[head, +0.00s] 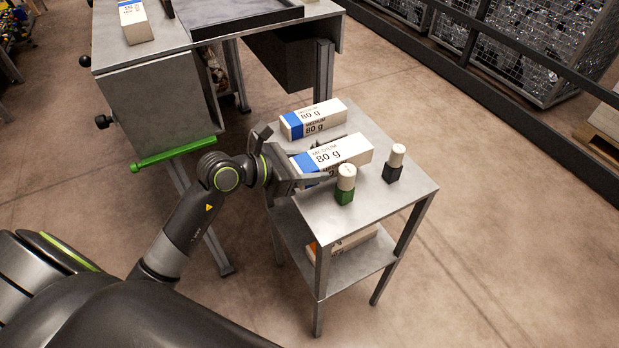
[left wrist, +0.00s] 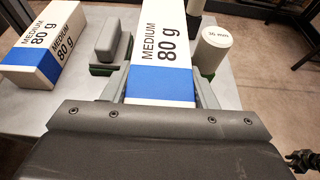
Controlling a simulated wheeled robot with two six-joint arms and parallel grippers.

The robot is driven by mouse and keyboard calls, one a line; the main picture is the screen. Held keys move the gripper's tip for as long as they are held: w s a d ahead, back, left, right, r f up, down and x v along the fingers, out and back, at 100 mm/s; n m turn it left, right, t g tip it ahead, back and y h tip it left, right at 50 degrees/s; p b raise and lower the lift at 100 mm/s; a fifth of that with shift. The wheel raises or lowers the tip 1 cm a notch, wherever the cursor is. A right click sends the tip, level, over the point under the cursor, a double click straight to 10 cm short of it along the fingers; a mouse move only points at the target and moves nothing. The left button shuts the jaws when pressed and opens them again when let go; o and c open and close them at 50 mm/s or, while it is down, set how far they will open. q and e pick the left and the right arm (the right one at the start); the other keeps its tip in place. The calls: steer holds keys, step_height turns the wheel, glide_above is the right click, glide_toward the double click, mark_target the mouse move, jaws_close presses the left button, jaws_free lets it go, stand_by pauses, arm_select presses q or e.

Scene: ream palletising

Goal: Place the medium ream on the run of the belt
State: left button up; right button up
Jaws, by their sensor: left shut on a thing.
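A white medium ream with a blue end band (head: 345,152) is between the fingers of my left gripper (head: 308,178), over the small metal table. It also shows in the left wrist view (left wrist: 161,50), running away from the shut gripper (left wrist: 163,100). I cannot tell whether its underside touches the tabletop. A second medium ream (head: 313,119) lies behind it on the table and shows at the left of the wrist view (left wrist: 45,45). I cannot clearly identify a belt run; a grey metal unit (head: 160,100) with a green bar stands at the left.
The small table (head: 400,200) bears a green bottle-like item (head: 346,185) and a dark one (head: 394,163), both white-topped, close to the held ream. A grey block (left wrist: 108,40) stands between the reams. Another ream (head: 135,20) lies on the grey unit, beside a dark tray (head: 245,18).

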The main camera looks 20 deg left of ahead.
mark_target(309, 190)
arm_select(q)
steer(key=shift+f, duration=2.1)
steer(key=shift+f+b, duration=0.15)
steer(key=shift+b, duration=0.15)
steer(key=o, duration=1.2)
steer(key=shift+r, duration=0.2)
steer(key=shift+s+a, duration=0.25)
steer(key=v, duration=1.1)
steer(key=shift+s+r, duration=0.1)
steer(key=shift+r, duration=0.1)
